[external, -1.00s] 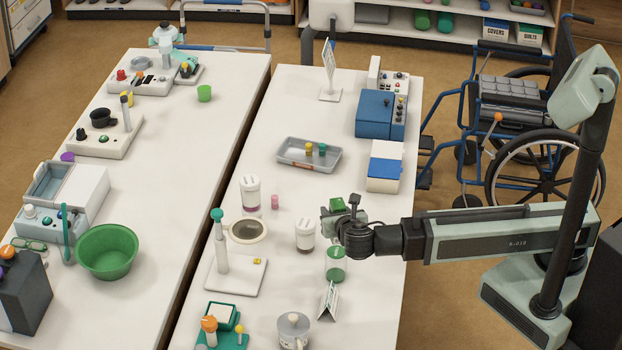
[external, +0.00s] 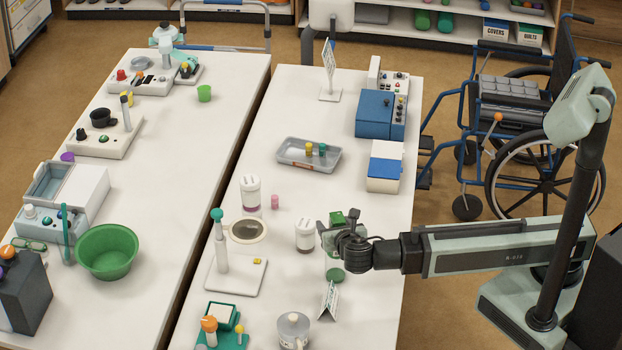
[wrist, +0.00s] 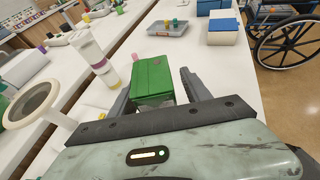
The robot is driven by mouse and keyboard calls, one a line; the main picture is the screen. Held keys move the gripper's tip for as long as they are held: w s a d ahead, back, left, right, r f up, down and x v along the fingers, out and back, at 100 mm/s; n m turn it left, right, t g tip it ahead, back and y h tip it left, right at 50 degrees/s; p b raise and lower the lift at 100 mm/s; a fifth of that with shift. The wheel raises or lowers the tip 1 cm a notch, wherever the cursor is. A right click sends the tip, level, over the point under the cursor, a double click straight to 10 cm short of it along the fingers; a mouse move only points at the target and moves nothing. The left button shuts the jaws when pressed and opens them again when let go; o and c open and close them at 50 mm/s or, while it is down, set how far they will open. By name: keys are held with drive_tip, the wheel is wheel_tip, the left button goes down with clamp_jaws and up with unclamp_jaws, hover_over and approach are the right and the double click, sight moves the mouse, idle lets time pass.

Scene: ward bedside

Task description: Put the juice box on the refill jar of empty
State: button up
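My gripper (external: 336,232) is shut on the green juice box (external: 338,217), which also shows between the two fingers in the wrist view (wrist: 152,78). Fingers hide part of the box in the external view. A clear jar with green at its bottom (external: 335,274) stands just below the gripper, its upper part partly hidden. I cannot tell whether box and jar touch. A white-topped jar with a dark lower band (external: 305,236) is just left of the gripper. Another white-topped jar with a purple band (external: 250,192) stands farther back left. No label reading "empty" is legible.
A folded card (external: 328,301) and a lidded mug (external: 293,331) stand in front of the jar. A ring stand (external: 218,262) is to the left, and a grey tray (external: 290,160) and blue-white box (external: 384,170) are behind. The table's right edge is close under my arm.

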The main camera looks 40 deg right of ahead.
drive_tip(key=shift+s+r+p, duration=0.1)
drive_tip(key=shift+r+p, duration=0.2)
drive_tip(key=shift+p, duration=0.05)
drive_tip(key=p+v, duration=0.4)
drive_tip(key=v, duration=0.7)
drive_tip(key=shift+s+a, duration=0.25)
drive_tip(key=shift+s, duration=0.1)
